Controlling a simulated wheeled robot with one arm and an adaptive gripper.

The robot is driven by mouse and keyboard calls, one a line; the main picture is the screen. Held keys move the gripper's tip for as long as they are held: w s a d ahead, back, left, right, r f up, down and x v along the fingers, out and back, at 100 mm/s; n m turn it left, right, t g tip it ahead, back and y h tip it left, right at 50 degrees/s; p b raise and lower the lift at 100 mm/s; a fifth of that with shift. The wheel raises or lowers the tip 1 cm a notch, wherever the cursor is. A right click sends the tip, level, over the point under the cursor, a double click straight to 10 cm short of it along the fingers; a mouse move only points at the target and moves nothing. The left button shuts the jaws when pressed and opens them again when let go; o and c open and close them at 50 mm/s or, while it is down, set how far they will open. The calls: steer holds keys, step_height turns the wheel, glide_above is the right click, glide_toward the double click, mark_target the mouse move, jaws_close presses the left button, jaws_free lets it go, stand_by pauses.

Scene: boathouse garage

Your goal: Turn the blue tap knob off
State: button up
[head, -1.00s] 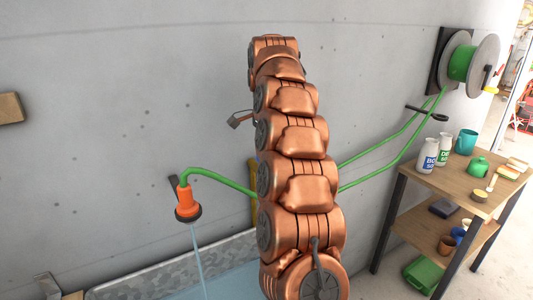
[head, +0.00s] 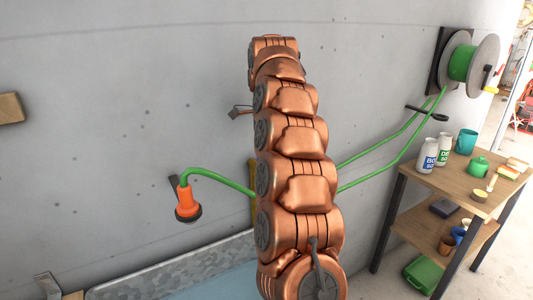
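The blue tap knob is not visible; my copper-coloured arm covers the middle of the view. A green hose (head: 218,181) comes out from behind the arm and ends in an orange nozzle (head: 186,204), which points down above the trough. No water stream shows below the nozzle. A small dark piece, apparently part of my gripper (head: 239,112), sticks out left of the upper arm, close to the wall. The rest of the gripper is hidden, so its opening and any contact with the knob cannot be seen.
A galvanized trough (head: 175,268) stands below the nozzle against the grey wall. At right, a wooden shelf table (head: 430,180) carries bottles, a teal mug (head: 466,142) and a green pot (head: 478,167). A hose reel (head: 462,64) hangs above it.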

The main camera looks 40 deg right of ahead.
steer(key=shift+r, duration=0.1)
stand_by(0.5)
steer(key=o, duration=1.1)
